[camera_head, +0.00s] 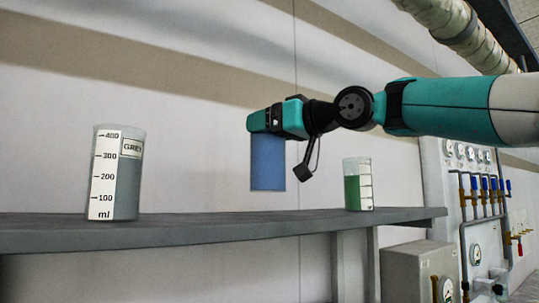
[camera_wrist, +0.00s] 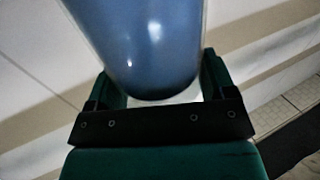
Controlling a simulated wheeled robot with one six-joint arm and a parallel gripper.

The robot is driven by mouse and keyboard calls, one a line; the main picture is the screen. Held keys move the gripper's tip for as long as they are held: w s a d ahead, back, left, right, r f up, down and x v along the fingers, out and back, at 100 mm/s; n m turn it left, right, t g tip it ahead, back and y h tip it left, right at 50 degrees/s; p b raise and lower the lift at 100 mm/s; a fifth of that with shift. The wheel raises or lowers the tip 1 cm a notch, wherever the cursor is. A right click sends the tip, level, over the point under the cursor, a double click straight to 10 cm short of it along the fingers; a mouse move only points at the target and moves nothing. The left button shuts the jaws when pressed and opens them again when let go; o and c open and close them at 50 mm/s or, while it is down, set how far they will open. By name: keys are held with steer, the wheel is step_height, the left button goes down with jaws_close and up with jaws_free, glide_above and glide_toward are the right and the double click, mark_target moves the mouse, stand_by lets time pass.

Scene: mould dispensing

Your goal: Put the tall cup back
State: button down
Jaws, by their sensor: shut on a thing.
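A tall blue cup (camera_head: 268,165) hangs upright under my gripper (camera_head: 266,124) in the head view. Its bottom is a little above the level of the grey shelf (camera_head: 200,233). My gripper is shut on the cup near its top. In the wrist view the blue cup (camera_wrist: 145,45) fills the space between the two green fingers of my gripper (camera_wrist: 165,85). The cup's upper rim is hidden by the gripper in the head view.
A large measuring cup marked GREY (camera_head: 127,185) with grey contents stands on the shelf at left. A smaller cup with green contents (camera_head: 354,190) stands at right. Bare shelf lies between them. A grey box (camera_head: 415,268) and piped wall panel are at right.

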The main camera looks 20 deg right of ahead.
mark_target(282, 147)
steer(key=shift+f, duration=2.15)
jaws_free()
steer(key=shift+f, duration=0.15)
steer(key=b+v, duration=0.4)
steer(key=v, duration=0.8)
steer(key=shift+b, duration=0.35)
